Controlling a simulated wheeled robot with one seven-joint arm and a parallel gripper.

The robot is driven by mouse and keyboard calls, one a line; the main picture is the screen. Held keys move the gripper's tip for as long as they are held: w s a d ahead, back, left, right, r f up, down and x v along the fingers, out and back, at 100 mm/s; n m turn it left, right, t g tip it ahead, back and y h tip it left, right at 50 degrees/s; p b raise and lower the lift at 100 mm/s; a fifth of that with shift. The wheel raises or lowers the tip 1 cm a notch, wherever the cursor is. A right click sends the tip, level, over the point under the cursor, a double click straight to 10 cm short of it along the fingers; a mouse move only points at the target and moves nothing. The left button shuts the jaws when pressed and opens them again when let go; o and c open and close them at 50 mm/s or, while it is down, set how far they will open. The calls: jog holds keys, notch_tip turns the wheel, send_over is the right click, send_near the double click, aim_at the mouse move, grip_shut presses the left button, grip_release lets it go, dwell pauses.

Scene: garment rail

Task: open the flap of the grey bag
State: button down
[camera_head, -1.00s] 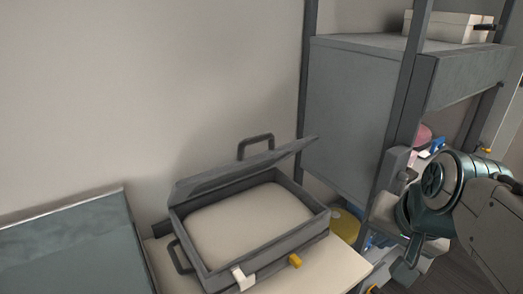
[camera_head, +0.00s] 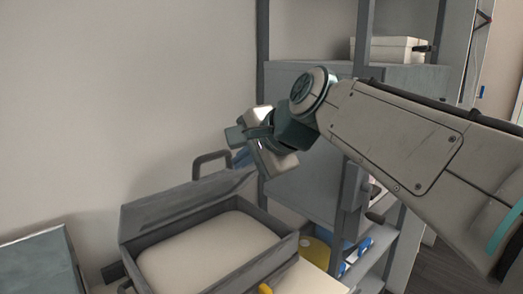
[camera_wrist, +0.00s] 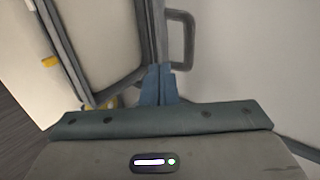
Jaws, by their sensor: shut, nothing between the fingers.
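The grey bag (camera_head: 207,270) is box-shaped with a cream inside, in the lower middle of the head view. Its flap (camera_head: 185,205) stands raised along the back side, leaning up, with a dark handle (camera_head: 211,162) behind it. In the wrist view the cream inside (camera_wrist: 102,35) is at the left, and the flap (camera_wrist: 152,35) is seen nearly edge-on beside the handle (camera_wrist: 187,40). My gripper (camera_wrist: 158,85) is shut and empty, its fingertips by the end of the flap. In the head view my gripper (camera_head: 241,157) is above the flap's right end; contact cannot be told.
A grey shelf unit (camera_head: 300,190) stands right of the bag, with a white box (camera_head: 390,48) on top and coloured items lower down. A yellow piece (camera_head: 265,289) is at the bag's front. A flat grey panel (camera_head: 38,265) is at the left. The wall behind is bare.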

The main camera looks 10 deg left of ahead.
jog(key=w+a+f+p, duration=0.1)
jog(key=w+a, duration=0.3)
jog(key=a, duration=0.1)
jog(key=shift+w+f, duration=0.15)
jog(key=shift+f, duration=0.1)
